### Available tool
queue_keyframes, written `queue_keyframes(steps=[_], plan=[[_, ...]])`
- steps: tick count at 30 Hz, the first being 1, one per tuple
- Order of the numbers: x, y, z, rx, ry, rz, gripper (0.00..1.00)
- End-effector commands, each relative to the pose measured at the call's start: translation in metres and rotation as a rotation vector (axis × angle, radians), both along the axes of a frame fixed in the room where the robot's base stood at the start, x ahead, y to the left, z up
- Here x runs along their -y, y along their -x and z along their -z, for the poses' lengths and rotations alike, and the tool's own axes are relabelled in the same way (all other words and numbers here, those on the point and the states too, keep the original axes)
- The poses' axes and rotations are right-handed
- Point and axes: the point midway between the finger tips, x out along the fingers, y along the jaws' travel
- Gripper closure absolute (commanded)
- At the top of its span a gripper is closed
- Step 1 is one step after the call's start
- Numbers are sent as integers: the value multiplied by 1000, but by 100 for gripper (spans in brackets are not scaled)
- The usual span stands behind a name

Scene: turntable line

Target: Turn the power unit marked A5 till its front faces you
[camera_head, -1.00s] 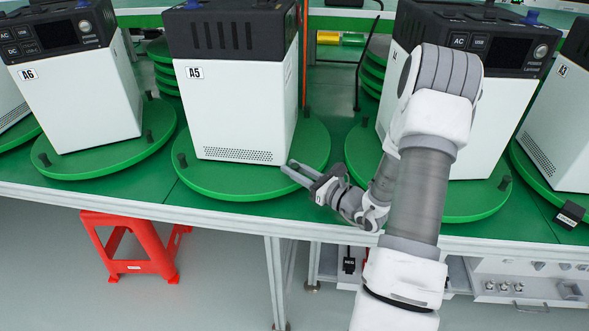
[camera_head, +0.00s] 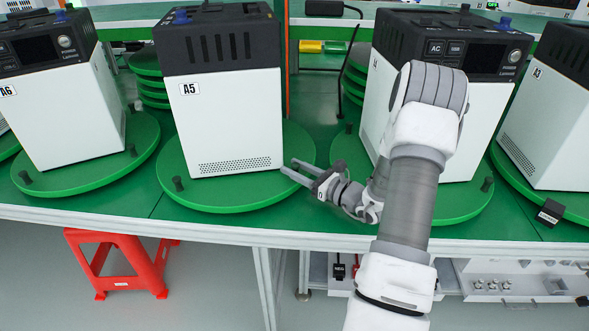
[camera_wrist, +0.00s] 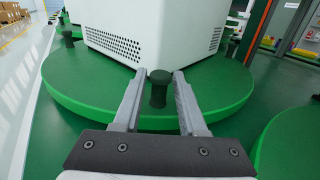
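The power unit marked A5 (camera_head: 235,125) is a white box with a black top, standing on a round green turntable (camera_head: 215,203). The A5 label, top slots and a perforated patch show on the face toward the head camera; no screen shows on it. A dark peg (camera_head: 178,184) stands at the turntable's left rim. My gripper (camera_head: 291,166) reaches over the right rim. In the wrist view my gripper (camera_wrist: 160,75) is open, its fingers on either side of another dark peg (camera_wrist: 158,90), close to the unit's lower corner. Finger contact with the peg cannot be told.
Unit A6 (camera_head: 60,105) stands on its turntable to the left. Another unit (camera_head: 460,120) stands behind my arm, and A3 (camera_head: 550,120) at the far right. Stacked green discs (camera_head: 150,85) lie behind. A red stool (camera_head: 118,262) stands below the table edge.

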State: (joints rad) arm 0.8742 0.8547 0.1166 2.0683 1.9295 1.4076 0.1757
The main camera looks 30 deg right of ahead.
Motion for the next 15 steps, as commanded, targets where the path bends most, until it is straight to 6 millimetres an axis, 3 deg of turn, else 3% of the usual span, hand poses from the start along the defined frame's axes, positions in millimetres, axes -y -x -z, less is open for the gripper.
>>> queue_keyframes(steps=[11, 15], plan=[[0, 1, 0, 0, 0, -1, 46], [6, 13, -1, 0, 0, 2, 46]])
